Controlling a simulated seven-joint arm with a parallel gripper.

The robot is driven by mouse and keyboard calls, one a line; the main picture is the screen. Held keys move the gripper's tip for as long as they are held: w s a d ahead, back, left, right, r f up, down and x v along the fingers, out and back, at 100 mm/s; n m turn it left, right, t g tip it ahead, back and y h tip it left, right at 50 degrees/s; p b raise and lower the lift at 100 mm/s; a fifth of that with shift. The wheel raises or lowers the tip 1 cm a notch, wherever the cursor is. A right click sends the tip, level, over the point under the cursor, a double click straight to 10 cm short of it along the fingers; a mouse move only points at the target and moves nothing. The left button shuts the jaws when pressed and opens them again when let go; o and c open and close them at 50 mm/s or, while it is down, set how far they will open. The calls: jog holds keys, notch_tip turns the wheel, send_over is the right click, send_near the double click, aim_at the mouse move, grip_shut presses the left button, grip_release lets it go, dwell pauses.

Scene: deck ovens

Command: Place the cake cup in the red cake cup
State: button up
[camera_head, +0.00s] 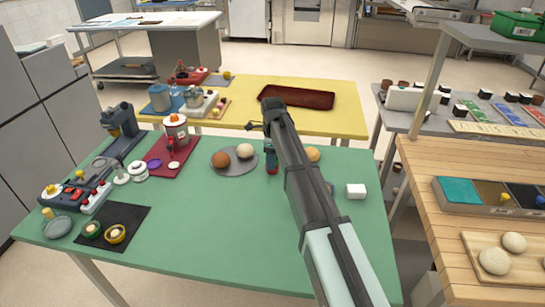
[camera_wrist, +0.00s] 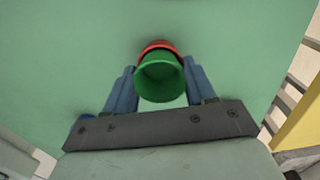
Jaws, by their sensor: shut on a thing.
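My gripper (camera_wrist: 159,72) is shut on a green cake cup (camera_wrist: 160,80), with one blue finger on each side of it. The open mouth of the green cup faces the wrist camera. The red cake cup (camera_wrist: 157,46) shows as a red arc just past the green cup's upper rim; the rest of it is hidden. In the camera_head view the red cup (camera_head: 272,169) is on the green table, directly below my gripper. I cannot tell whether the green cup sits inside the red one or just above it.
On the green table (camera_head: 200,265), a grey round plate (camera_head: 235,168) with a brown and a pale ball lies to the left. A white block (camera_head: 356,191) lies to the right. A black mat (camera_head: 112,228) with small cups is front left. The table's front middle is clear.

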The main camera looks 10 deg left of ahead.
jog(key=shift+f, duration=0.1)
jog(key=o, duration=0.8)
jog(key=shift+o, duration=1.1)
jog(key=shift+r, duration=0.25)
notch_tip(320, 180, up, 13)
jog(key=shift+f, duration=0.15)
